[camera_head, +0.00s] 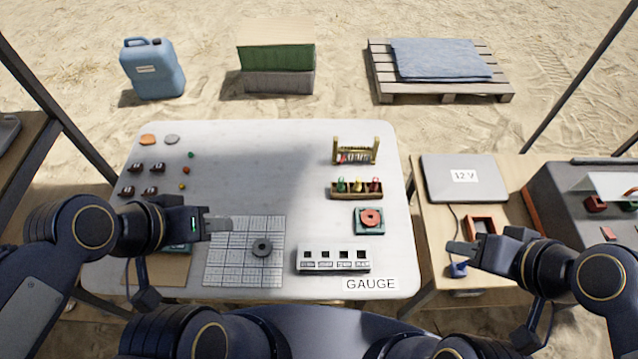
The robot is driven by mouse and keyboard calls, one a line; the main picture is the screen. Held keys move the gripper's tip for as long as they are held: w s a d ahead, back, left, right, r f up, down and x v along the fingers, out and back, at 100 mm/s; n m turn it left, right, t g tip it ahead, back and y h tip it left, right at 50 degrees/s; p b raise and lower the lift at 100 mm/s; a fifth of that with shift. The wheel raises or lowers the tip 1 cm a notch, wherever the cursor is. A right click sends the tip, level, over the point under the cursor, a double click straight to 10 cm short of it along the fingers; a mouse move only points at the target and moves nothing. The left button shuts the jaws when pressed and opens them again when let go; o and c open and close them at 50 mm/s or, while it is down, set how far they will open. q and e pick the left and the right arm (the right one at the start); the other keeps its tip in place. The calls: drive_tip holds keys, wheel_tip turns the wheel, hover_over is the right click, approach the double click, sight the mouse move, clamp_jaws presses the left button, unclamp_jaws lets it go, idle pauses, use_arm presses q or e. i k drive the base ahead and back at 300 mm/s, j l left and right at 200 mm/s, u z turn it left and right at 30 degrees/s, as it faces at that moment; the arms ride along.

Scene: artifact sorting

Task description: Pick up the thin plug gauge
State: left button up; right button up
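A small wooden holder (343,195) on the right side of the white table carries several upright pieces with green, yellow and red tops. They look like plug gauges, but I cannot tell which one is thin. My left gripper (220,226) is over the left edge of the gridded mat, to the left of and nearer than the holder. My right gripper (460,248) is over the wooden side table, right of the white table. Both are apart from the holder, and nothing shows held in either. Their finger gaps are not clear.
A dark ring (262,248) lies on the gridded mat (225,265). A white block with square holes (333,260) stands near the front, behind the GAUGE label (370,284). A brass rack (356,150) and teal tray (361,230) flank the holder. The table's middle (260,175) is clear.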

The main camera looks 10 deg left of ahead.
sight(340, 186)
drive_tip(key=k+u, duration=0.25)
drive_tip(key=k+j+u, duration=0.25)
drive_tip(key=k, duration=0.15)
drive_tip(key=i+l+u, duration=0.1)
drive_tip(key=l+u, duration=1.2)
drive_tip(key=l, duration=0.25)
drive_tip(key=k+l, duration=0.1)
drive_tip(key=l, duration=0.15)
